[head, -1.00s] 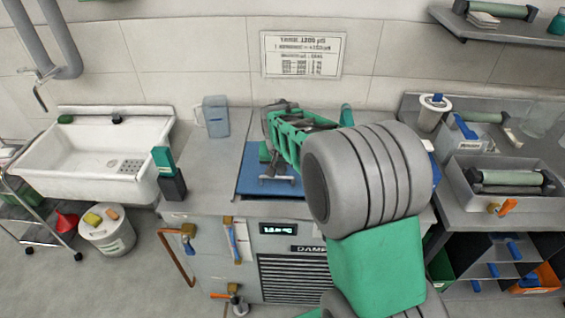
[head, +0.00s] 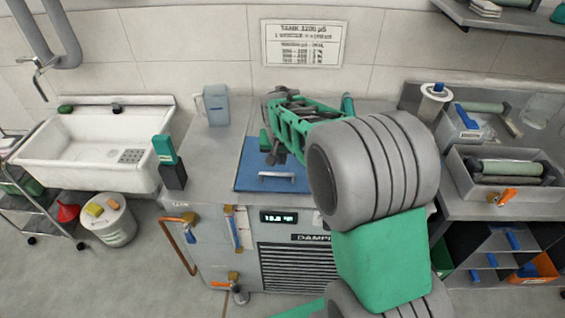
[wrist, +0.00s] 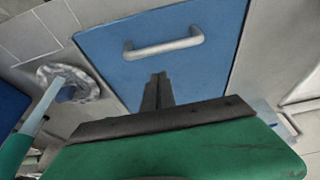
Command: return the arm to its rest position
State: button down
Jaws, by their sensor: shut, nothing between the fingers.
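My arm reaches from the lower right over the counter in the head view, with its green and grey links above a blue lid. My gripper (wrist: 158,88) shows in the wrist view with its two dark fingers together and nothing between them. In the head view the end of my arm hangs over the blue lid (head: 245,178), and the fingers are hard to make out. The lid has a pale bar handle (wrist: 163,47), which lies beyond the fingertips in the wrist view. The fingers look apart from the handle.
A white sink (head: 85,160) stands at the left. A grey jug (head: 216,106) and a green-topped dark bottle (head: 172,176) stand on the counter. A grey tray (head: 510,193) with a roller is at the right, under a wall shelf (head: 505,22). Open floor lies at front left.

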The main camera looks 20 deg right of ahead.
jog(key=shift+w+r, duration=0.6)
jog(key=shift+r, duration=0.3)
jog(key=s+d+b+v, duration=0.1)
jog(key=v, duration=0.8)
jog(key=s+a+f+n+g, duration=0.2)
jog(key=s+a+f+n, duration=0.2)
jog(key=s+f, duration=0.55)
jog(key=s+a+r+t+y, duration=0.1)
jog(key=s+r, duration=0.3)
jog(key=s, duration=0.5)
jog(key=shift+s+a+n+t, duration=0.3)
jog(key=shift+a, duration=0.3)
jog(key=shift+r, duration=0.15)
